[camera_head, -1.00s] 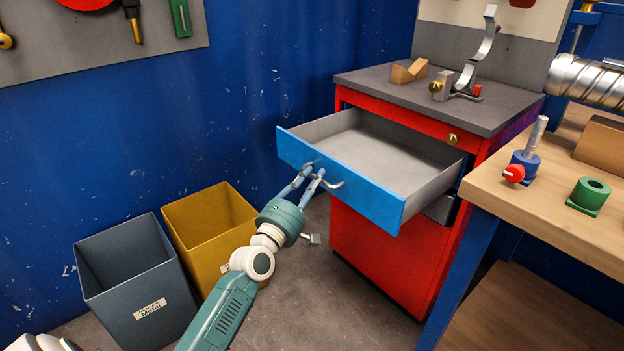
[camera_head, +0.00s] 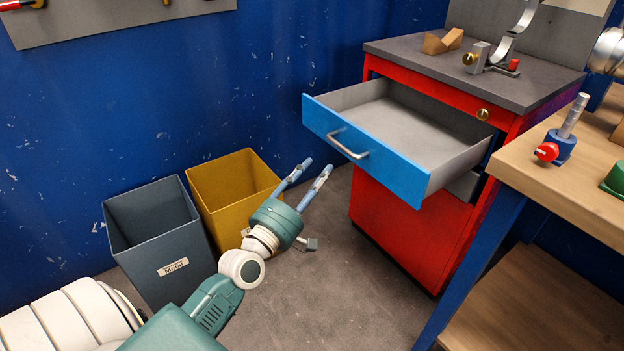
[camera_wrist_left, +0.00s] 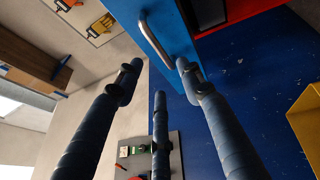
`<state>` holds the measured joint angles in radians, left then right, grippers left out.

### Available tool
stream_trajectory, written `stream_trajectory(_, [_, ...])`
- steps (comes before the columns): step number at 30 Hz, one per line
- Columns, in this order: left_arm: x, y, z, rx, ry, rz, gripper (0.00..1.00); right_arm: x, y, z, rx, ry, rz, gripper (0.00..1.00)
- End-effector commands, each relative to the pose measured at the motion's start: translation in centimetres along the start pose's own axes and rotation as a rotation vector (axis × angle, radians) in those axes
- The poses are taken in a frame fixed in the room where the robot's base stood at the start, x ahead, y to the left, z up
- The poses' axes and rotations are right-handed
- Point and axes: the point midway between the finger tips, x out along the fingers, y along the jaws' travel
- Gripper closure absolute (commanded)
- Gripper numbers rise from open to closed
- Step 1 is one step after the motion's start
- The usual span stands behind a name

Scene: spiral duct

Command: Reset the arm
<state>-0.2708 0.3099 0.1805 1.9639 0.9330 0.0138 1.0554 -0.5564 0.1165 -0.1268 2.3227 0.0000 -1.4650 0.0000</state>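My left gripper (camera_head: 313,178) is open and empty in the head view, with its fingers spread. It is to the left of and below the blue drawer front (camera_head: 365,152), apart from the metal handle (camera_head: 347,144). The drawer is pulled out of the red cabinet (camera_head: 400,225) and its visible inside is empty. In the left wrist view the spread fingers (camera_wrist_left: 160,85) show, with the handle (camera_wrist_left: 156,40) beyond them and nothing between them. My right gripper is not in view.
A grey bin (camera_head: 160,235) and a yellow bin (camera_head: 222,182) stand on the floor beside my left arm. A wooden workbench (camera_head: 570,190) with a blue leg is at the right. Bare floor (camera_head: 320,300) lies between the arm and the cabinet.

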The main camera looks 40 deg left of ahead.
Motion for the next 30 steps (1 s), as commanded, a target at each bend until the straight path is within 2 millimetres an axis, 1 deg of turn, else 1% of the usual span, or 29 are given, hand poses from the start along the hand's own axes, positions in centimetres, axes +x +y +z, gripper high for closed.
stream_trajectory(2, [-0.9,0.0,0.1,0.001,-0.002,-0.002,0.62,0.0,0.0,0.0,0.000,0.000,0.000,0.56])
stream_trajectory(6, [-1.5,0.0,0.1,0.000,-0.001,0.000,0.62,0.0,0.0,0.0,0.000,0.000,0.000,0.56])
stream_trajectory(21, [-1.5,0.0,0.1,0.000,-0.001,0.000,0.62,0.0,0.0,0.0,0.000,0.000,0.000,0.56])
stream_trajectory(23, [-1.6,-0.2,0.3,0.008,-0.007,-0.008,0.62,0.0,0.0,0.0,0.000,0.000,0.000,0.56])
stream_trajectory(26, [-2.0,-1.7,2.1,0.073,-0.051,-0.061,0.62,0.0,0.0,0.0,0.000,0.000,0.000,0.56])
stream_trajectory(29, [-3.5,-5.2,5.8,0.225,-0.151,-0.178,0.62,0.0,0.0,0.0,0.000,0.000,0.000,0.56])
stream_trajectory(30, [-4.5,-7.1,7.5,0.311,-0.207,-0.238,0.62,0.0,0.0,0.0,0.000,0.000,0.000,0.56])
